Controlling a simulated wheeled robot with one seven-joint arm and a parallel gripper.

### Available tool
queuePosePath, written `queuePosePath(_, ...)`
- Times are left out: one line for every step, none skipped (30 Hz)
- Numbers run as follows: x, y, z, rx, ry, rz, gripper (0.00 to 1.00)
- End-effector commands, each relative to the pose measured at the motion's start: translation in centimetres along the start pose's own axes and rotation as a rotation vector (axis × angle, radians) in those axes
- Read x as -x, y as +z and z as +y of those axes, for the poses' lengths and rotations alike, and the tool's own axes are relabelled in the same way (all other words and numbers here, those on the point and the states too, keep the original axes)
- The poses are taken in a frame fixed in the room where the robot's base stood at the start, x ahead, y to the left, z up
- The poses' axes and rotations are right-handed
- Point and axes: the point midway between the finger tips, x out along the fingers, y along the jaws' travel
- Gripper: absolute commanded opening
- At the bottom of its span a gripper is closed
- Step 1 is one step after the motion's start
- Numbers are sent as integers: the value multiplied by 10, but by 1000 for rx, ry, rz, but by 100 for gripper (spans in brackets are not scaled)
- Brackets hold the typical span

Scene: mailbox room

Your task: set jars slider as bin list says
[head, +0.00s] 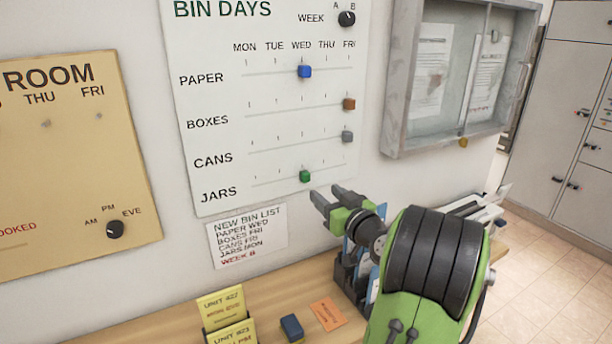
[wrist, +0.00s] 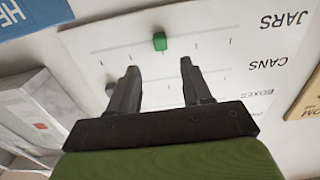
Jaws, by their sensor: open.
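The white BIN DAYS board (head: 215,100) hangs on the wall, with rows for paper, boxes, cans and jars. The green jars slider (head: 305,176) stands under WED; it also shows in the wrist view (wrist: 160,41). The new bin list (head: 246,238) below the board reads paper Wed, boxes Fri, cans Fri, jars Mon, week B. The blue paper slider (head: 305,71) is at WED.
A week knob (head: 346,18) is at the board's top right. A tan room board (head: 75,170) hangs to the left, and a glass notice case (head: 455,75) to the right. The desk (head: 150,325) holds yellow cards (head: 222,308), a blue block (head: 291,327) and an orange note (head: 328,314).

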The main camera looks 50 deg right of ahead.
Motion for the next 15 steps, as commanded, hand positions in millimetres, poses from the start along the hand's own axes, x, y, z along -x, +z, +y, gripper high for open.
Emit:
queuePosePath(-14, -4, -2, -1, -6, 1, 49)
queuePosePath(-21, -4, -2, 0, -6, 0, 49)
queuePosePath(-31, -4, -2, 0, -7, 0, 49)
queuePosePath(-39, -4, -2, 0, -6, 0, 49)
queuePosePath(-46, -4, -2, 0, -6, -1, 49)
queuePosePath(-55, -4, -2, 0, -6, 0, 49)
queuePosePath(-61, -3, -2, 0, -5, 0, 49)
queuePosePath(-66, -3, -2, 0, -4, 0, 49)
queuePosePath(-73, -3, -2, 0, -4, -1, 49)
queuePosePath(-77, -2, -1, 1, -3, -1, 49)
queuePosePath(-80, -2, -1, 0, -3, 0, 49)
queuePosePath(-84, -2, -1, -1, -2, 0, 49)
queuePosePath(-86, -1, -1, -1, -2, -1, 49)
queuePosePath(-87, -1, -1, 0, -1, 0, 49)
queuePosePath(-88, -1, -1, 0, -1, 0, 49)
